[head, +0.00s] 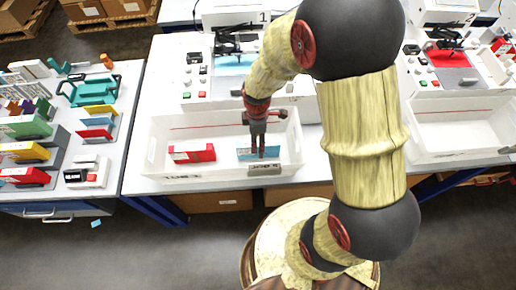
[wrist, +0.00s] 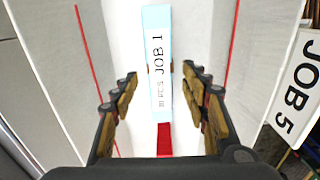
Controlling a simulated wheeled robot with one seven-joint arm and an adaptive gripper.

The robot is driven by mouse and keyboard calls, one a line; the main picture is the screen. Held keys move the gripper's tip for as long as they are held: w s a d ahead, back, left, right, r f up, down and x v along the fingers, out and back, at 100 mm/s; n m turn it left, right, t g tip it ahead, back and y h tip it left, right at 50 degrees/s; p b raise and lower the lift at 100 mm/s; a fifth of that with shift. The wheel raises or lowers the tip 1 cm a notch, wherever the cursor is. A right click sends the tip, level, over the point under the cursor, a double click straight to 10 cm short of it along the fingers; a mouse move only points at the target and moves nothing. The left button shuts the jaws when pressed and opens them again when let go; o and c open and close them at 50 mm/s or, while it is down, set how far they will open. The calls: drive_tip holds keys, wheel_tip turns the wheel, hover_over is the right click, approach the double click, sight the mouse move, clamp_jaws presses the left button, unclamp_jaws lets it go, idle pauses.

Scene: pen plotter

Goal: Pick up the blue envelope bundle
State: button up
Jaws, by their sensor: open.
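The blue envelope bundle (head: 244,155) lies in the white tray (head: 222,184) at its right half. In the wrist view the bundle (wrist: 157,60) is a light blue strip with a white label reading JOB 1. My gripper (head: 264,153) is over the bundle in the head view and hides part of it. In the wrist view my gripper (wrist: 161,72) is open, with one finger on each side of the bundle and gaps between. I cannot tell how far down the fingers reach.
A red bundle (head: 192,153) lies left in the same tray, and a red piece (wrist: 164,140) shows in the wrist view. The tray walls stand close around. A plotter (head: 237,62) is behind. A JOB 5 card (wrist: 298,88) is at right in the wrist view.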

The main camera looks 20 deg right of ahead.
wheel_tip(320, 180, down, 8)
drive_tip(key=shift+d+f+b, duration=0.1)
drive_tip(key=shift+d+b, duration=0.05)
drive_tip(key=shift+b, duration=1)
drive_tip(key=shift+c, duration=1.3)
clamp_jaws()
